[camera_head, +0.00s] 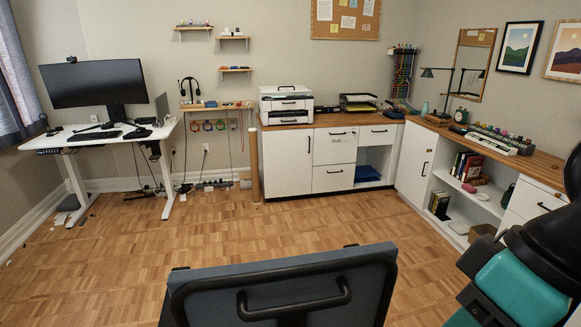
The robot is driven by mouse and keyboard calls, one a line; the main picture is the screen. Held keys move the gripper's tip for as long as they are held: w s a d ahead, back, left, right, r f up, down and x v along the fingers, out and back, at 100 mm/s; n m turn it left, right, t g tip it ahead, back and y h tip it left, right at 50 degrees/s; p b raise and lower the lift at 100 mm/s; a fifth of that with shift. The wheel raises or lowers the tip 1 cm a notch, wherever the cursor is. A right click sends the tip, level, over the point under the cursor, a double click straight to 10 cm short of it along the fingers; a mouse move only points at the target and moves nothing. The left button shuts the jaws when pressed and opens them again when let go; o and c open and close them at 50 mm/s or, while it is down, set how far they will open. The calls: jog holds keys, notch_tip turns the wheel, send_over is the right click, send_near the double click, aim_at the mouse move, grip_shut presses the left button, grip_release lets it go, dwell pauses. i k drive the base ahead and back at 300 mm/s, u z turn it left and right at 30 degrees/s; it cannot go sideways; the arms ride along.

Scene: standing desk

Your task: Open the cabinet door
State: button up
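The white base cabinet along the back wall has a flat door (287,165) on its left, with a dark upright handle (309,145) near its right edge. A second white door (413,163) is at the corner where the right-hand cabinet run begins, with a dark upright handle (424,169). Both doors look shut. Which of them the task means cannot be told. Black and teal parts of my arm show at the lower right, close to the camera. My gripper's fingers are not in view, and both doors are well away from the visible arm.
A blue-grey chair back (285,282) with a black frame stands close in front. Parquet floor (230,228) is clear between it and the cabinets. A standing desk (110,136) is at left. A wooden post (254,165) stands beside the left door. Open shelves (482,205) are at right.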

aim_at(288, 154)
jog(key=z, duration=0.5)
jog(key=k, duration=0.6)
jog(key=z, duration=0.55)
jog(key=i, duration=1.35)
jog(key=u, duration=0.45)
jog(key=i, duration=2.45)
jog(key=u, duration=0.85)
jog(key=i, duration=2.55)
jog(key=u, duration=0.35)
